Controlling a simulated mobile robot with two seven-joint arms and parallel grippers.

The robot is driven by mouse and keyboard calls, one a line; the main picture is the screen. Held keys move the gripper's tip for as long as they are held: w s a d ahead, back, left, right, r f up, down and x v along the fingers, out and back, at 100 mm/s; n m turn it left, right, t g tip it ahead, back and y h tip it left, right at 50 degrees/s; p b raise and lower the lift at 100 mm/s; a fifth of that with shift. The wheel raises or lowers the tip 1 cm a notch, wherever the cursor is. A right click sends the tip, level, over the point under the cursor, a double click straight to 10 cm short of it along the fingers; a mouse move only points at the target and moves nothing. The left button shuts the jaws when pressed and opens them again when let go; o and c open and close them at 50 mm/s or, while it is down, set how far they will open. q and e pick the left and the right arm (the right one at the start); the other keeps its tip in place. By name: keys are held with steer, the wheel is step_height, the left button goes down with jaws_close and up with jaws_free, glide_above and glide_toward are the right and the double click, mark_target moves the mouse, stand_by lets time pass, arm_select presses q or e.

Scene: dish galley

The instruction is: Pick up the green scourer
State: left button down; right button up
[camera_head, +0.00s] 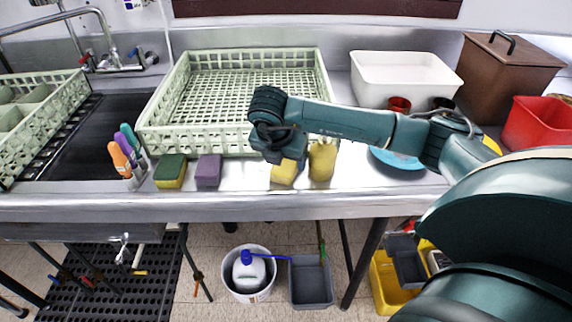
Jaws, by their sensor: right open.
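A green scourer with a yellow sponge side (171,169) sits near the front edge of the steel counter, left of the middle, next to a purple sponge (208,171). My right gripper (275,156) is open, well to the right of the green scourer and apart from it. It is low over the counter, just above or beside a yellow sponge block (284,174) and partly covers it; I cannot tell whether they touch. The fingertips are hard to make out. My left gripper is not in view.
A yellow item (322,163) stands right of the gripper. The pale green rack (160,120) stands close behind the sponges. A holder with coloured handles (122,152) is left of the green scourer. A white tub (404,75) and red bin (538,124) are at right.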

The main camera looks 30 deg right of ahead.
steer(key=shift+x, duration=1.1)
steer(key=c, duration=0.7)
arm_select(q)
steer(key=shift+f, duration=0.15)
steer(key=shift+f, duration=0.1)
arm_select(e)
steer(key=shift+s+a+r, duration=0.1)
